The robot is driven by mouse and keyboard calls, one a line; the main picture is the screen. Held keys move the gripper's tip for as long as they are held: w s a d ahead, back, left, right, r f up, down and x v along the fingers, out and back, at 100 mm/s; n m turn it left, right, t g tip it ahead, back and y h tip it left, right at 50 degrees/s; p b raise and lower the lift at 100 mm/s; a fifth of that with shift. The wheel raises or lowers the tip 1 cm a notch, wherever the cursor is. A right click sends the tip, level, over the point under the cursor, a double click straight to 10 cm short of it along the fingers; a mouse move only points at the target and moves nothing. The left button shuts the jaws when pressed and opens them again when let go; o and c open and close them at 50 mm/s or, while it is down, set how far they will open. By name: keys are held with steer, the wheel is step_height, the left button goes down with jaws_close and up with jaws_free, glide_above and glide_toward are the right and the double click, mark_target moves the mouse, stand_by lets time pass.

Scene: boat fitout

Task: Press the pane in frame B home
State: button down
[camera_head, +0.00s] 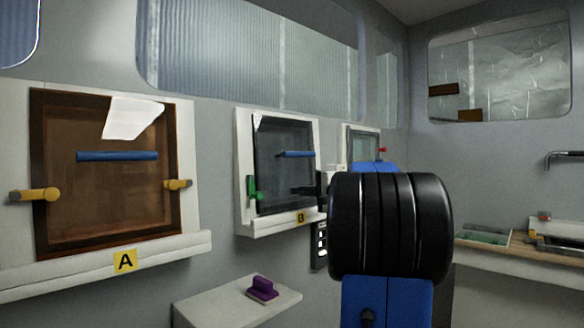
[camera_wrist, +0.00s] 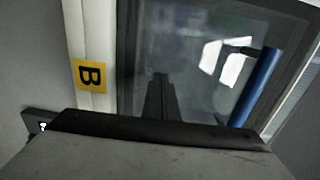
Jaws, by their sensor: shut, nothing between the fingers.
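Frame B (camera_head: 243,150) is a white frame on the wall with a yellow B label (camera_head: 301,218). A dark glass pane (camera_head: 279,183) with a blue bar handle (camera_head: 296,154) sits in its opening. A green catch (camera_head: 254,188) is at the frame's left side. My gripper (camera_head: 298,190) is shut and empty, at the pane's lower right. In the wrist view the closed fingertips (camera_wrist: 160,78) point at the pane (camera_wrist: 195,45), beside the blue handle (camera_wrist: 258,88); I cannot tell whether they touch it.
Frame A (camera_head: 193,140), with a brown pane, is at the left. A small shelf (camera_head: 215,308) with a purple block (camera_head: 262,289) juts out below. A third frame (camera_head: 347,140) is behind my arm. A counter with trays (camera_head: 483,235) is at the right.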

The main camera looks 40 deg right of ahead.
steer(key=shift+w, duration=0.55)
stand_by(0.4)
steer(key=s, duration=0.9)
steer(key=shift+d+r, duration=0.3)
stand_by(0.7)
stand_by(0.5)
